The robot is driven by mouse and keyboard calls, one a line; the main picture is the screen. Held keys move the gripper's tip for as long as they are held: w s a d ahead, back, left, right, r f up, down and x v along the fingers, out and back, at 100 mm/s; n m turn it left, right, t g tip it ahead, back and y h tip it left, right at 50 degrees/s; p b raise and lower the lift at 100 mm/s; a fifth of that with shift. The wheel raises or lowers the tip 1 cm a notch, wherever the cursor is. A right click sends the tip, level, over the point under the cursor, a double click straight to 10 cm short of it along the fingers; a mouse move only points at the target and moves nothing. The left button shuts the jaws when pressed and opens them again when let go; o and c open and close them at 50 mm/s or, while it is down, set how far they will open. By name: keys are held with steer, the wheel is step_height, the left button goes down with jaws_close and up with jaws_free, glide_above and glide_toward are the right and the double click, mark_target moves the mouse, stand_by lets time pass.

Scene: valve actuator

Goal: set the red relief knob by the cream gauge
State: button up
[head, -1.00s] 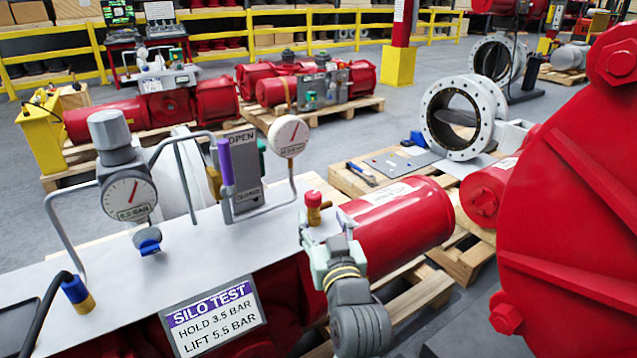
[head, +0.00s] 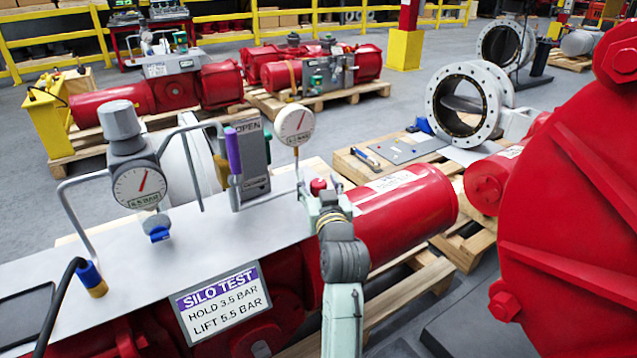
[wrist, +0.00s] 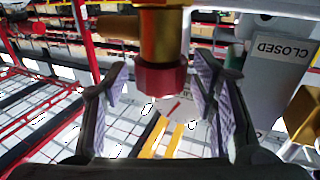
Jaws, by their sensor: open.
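The red relief knob (head: 318,186) sits on its brass fitting on the grey panel, below the cream gauge (head: 294,124). In the wrist view the red knob (wrist: 161,78) hangs upside down under its brass body (wrist: 162,35). My gripper (head: 319,190) is at the knob, with one finger on each side. In the wrist view my gripper (wrist: 163,80) is open, and gaps show between the knob and both finger pads. Part of the cream gauge's face (wrist: 178,106) shows behind the knob. In the head view my gripper hides the brass fitting.
A grey regulator gauge (head: 139,187) stands at the panel's left. A purple-handled lever (head: 233,150) and an OPEN/CLOSED plate (head: 253,155) stand left of the knob. A SILO TEST sign (head: 221,301) reads hold 3.5 bar, lift 5.5 bar. A red cylinder (head: 405,210) lies close at right.

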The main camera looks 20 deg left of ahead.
steer(key=shift+c, duration=0.2)
steer(key=c, duration=1.1)
steer(key=shift+d+f+n+g+y+b, duration=0.1)
steer(key=shift+d+n+g+y+b, duration=0.05)
steer(key=shift+n+g+y+b, duration=0.7)
steer(key=shift+n+g+y, duration=0.45)
steer(key=shift+n+y, duration=0.1)
steer(key=shift+y, duration=0.4)
steer(key=o, duration=1.1)
steer(key=shift+o, duration=0.2)
